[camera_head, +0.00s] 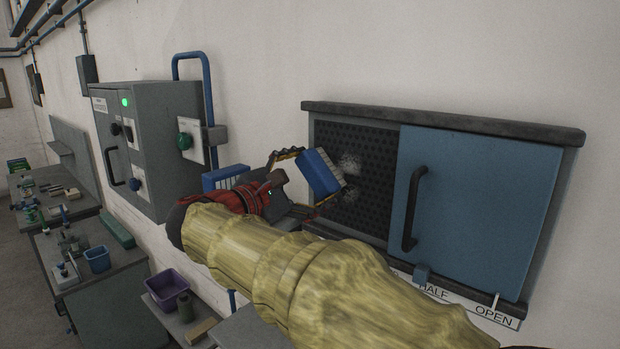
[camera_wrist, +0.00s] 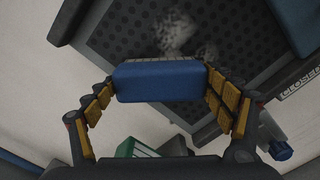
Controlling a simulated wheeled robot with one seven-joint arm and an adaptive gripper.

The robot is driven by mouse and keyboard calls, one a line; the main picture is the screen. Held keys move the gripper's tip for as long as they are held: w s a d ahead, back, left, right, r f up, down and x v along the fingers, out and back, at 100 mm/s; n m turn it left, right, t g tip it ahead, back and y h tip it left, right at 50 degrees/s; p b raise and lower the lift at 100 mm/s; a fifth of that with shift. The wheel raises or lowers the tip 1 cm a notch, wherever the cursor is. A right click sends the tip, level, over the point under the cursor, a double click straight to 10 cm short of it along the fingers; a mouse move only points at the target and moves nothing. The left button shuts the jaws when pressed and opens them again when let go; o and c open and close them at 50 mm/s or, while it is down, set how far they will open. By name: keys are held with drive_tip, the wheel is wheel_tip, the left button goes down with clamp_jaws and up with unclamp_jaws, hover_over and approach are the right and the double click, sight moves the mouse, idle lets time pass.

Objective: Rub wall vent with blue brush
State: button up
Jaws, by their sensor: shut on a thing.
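The wall vent (camera_head: 375,212) is a dark perforated panel in a frame on the wall, with whitish dust patches on it. A blue sliding door (camera_head: 475,205) with a black handle covers its right part. My gripper (camera_head: 292,176) is shut on the blue brush (camera_head: 320,172), in front of the vent's left part. The brush's pale bristles face the mesh near the dust; whether they touch it I cannot tell. In the wrist view the brush (camera_wrist: 158,82) sits between my fingers, and the dust (camera_wrist: 180,35) shows just beyond it on the mesh.
A label strip reading HALF and OPEN (camera_head: 455,300) runs under the door. A grey control box (camera_head: 150,145) with a green light and a blue pipe (camera_head: 208,95) stand to the left. Benches with a blue bin (camera_head: 97,259) and a purple bin (camera_head: 172,290) are below left.

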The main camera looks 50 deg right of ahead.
drive_tip(key=shift+s+d+b, duration=0.15)
drive_tip(key=shift+s+b, duration=0.4)
drive_tip(key=shift+s, duration=1.3)
drive_tip(key=shift+s+d+b, duration=0.2)
drive_tip(key=shift+s+b, duration=0.4)
drive_tip(key=shift+s, duration=1.25)
drive_tip(key=shift+s+d+b, duration=0.15)
drive_tip(key=shift+s+b, duration=0.4)
drive_tip(key=shift+s, duration=1.3)
drive_tip(key=shift+r+p, duration=0.55)
drive_tip(key=shift+r, duration=0.4)
drive_tip(key=shift+w+a+f+p, duration=0.15)
drive_tip(key=shift+w+p, duration=0.15)
drive_tip(key=shift+w, duration=1.7)
drive_tip(key=shift+w+a+r+p, duration=0.1)
drive_tip(key=shift+w+a+p, duration=0.2)
drive_tip(key=shift+w, duration=1.75)
drive_tip(key=shift+w+a+f+p, duration=0.1)
drive_tip(key=shift+w+p, duration=0.25)
drive_tip(key=shift+w, duration=1.65)
drive_tip(key=shift+s, duration=0.1)
drive_tip(key=shift+s+a, duration=0.2)
drive_tip(key=shift+a, duration=2.7)
drive_tip(key=a, duration=0.3)
drive_tip(key=shift+s, duration=0.15)
